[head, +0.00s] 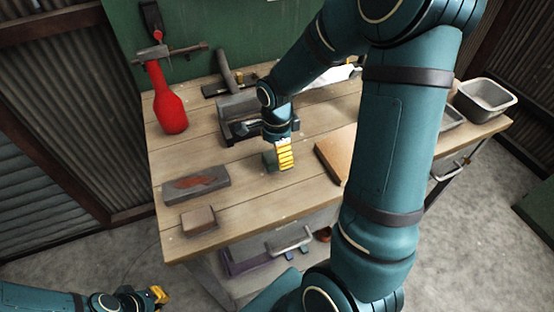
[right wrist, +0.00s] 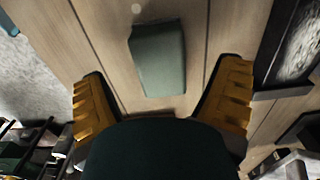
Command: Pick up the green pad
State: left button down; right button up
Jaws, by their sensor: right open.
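The green pad (right wrist: 158,58) lies on the wooden tabletop, seen in the right wrist view just beyond and between my fingertips. In the head view the green pad (head: 269,160) shows in part at the left side of my right gripper (head: 284,155). In the right wrist view my right gripper (right wrist: 161,98) is open, with one yellow finger to each side and nothing held. My left gripper (head: 158,294) is at the bottom left of the head view, low and away from the bench; its opening is too small to tell.
A vise (head: 240,112) stands behind the pad. A wooden board (head: 336,152) lies to its right. A sharpening stone (head: 196,184) and a brown block (head: 198,220) lie at the front left. A metal tray (head: 485,98) is at the far right.

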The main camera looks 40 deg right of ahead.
notch_tip(320, 180, down, 3)
jog(key=shift+d+f, duration=0.1)
jog(key=shift+f, duration=0.1)
jog(key=c, duration=1.2)
jog(key=shift+r, duration=0.1)
jog(key=shift+c, duration=0.2)
notch_tip(320, 180, up, 10)
jog(key=shift+p, duration=0.8)
